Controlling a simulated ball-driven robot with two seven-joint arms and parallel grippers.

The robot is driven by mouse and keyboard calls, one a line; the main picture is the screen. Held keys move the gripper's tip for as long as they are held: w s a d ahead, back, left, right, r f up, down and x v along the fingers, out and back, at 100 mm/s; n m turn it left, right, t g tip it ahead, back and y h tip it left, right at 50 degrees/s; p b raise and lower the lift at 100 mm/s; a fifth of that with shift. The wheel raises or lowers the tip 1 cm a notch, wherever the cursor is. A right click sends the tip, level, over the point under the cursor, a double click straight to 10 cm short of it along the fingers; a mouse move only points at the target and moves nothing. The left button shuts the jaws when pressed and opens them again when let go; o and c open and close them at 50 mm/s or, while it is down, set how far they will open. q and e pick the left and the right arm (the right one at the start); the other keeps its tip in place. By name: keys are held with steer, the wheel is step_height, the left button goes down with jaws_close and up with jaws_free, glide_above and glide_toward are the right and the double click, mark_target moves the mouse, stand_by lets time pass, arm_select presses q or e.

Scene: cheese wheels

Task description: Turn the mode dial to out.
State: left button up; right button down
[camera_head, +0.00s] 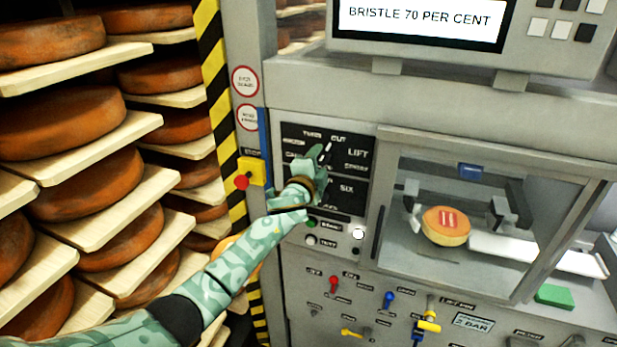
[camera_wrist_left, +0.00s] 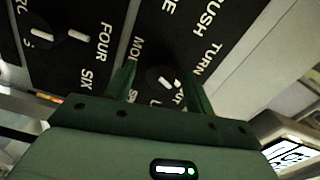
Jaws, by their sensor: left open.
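The mode dial (camera_wrist_left: 152,78) is a dark round knob with a white mark on the black control panel. In the wrist view it lies between the two fingers of my left gripper (camera_wrist_left: 162,86). The white mark shows in the head view too, slanting up and right towards a label that looks like OUT; its exact setting is hard to tell. My left gripper (camera_head: 320,157) is open, its green fingers on either side of the dial. I cannot tell whether they touch it. The gripper hides part of the panel. My right gripper is not in view.
A second dial (camera_wrist_left: 48,38) with FOUR and SIX labels sits beside it. A yellow box with a red button (camera_head: 242,182) is left of the panel. A windowed chamber (camera_head: 400,225) holds a cheese wheel (camera_head: 441,238). Loaded cheese shelves (camera_head: 150,95) stand left.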

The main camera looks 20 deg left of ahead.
arm_select(q)
steer(key=s, duration=1.5)
steer(key=shift+s+a, duration=0.25)
steer(key=shift+s, duration=0.1)
